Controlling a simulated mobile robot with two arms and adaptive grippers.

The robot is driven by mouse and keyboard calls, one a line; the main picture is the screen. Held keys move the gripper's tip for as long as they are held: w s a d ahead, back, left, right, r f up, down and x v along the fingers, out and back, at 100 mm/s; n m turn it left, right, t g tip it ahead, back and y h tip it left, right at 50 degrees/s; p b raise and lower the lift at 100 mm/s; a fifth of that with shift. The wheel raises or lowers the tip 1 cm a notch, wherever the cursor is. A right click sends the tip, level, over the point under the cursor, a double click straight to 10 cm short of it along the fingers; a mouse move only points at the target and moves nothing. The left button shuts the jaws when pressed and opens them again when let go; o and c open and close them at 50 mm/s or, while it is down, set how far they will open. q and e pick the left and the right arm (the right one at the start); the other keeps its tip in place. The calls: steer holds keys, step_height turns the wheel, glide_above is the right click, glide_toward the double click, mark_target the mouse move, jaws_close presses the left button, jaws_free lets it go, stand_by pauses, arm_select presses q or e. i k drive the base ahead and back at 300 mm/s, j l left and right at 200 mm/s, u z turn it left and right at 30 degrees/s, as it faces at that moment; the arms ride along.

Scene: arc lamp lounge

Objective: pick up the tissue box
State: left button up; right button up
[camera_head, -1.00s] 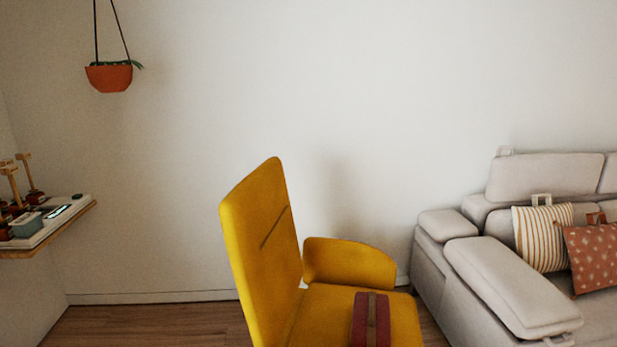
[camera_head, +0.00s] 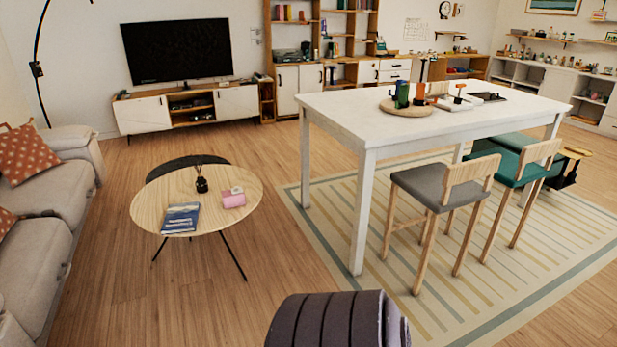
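A small pink box (camera_head: 232,200), which looks like the tissue box, sits on the round wooden coffee table (camera_head: 160,209) at centre left. A pale piece shows at its top. It stands near the right side of the table top, beside a small dark bottle with sticks (camera_head: 201,184) and to the right of a blue book (camera_head: 181,217). It is some distance away across the floor. Neither of my grippers is in view.
A sofa (camera_head: 50,215) runs along the left. A white high table (camera_head: 340,108) with stools (camera_head: 430,190) stands on a striped rug (camera_head: 335,215) at right. A dark ribbed object (camera_head: 335,322) is close at bottom centre. Wooden floor (camera_head: 190,300) is clear before the coffee table.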

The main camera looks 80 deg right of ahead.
mark_target(229, 201)
steer(key=z, duration=2.05)
steer(key=i+l, duration=0.2)
steer(key=l, duration=0.15)
steer(key=i+l+z, duration=0.1)
steer(key=l, duration=0.25)
steer(key=i+l+z, duration=0.15)
steer(key=i+z, duration=0.2)
steer(key=i, duration=0.45)
steer(key=i+z, duration=0.3)
steer(key=i, duration=0.5)
steer(key=i+j+z, duration=0.3)
steer(key=j, duration=0.5)
steer(key=i+j+z, duration=0.1)
steer(key=j+z, duration=0.2)
steer(key=j, duration=0.45)
steer(key=j+z, duration=0.25)
steer(key=j, duration=0.6)
